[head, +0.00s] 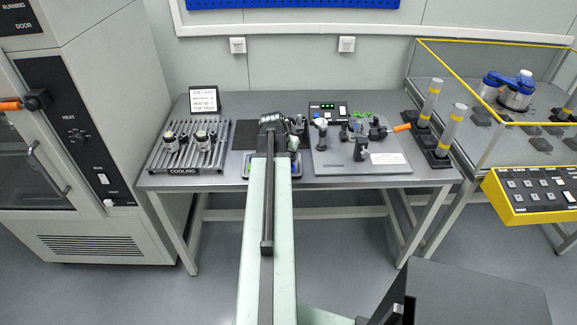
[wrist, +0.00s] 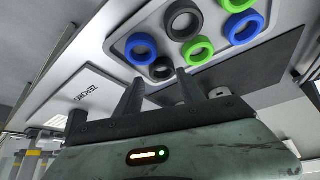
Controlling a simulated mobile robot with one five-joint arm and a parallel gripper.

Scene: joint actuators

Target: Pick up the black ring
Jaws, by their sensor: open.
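In the wrist view a pale tray (wrist: 118,45) holds blue, green and black rings. One black ring (wrist: 161,77) lies between and just beyond the fingertips of my gripper (wrist: 160,76), with the fingers apart and nothing held. Another black ring (wrist: 183,37) lies farther in on the tray. A blue ring (wrist: 140,60) is left of the nearer black ring, and a green ring (wrist: 197,62) is right of it. Whether a finger touches a ring cannot be told. In the head view my arm hides most of the tray (head: 305,181).
A second blue ring (wrist: 246,39) and a partly cut-off green ring are at the wrist view's top. In the head view, a cooling rack (head: 187,160) with metal parts stands left and a board (head: 340,168) with several parts stands right on the bench (head: 225,182).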

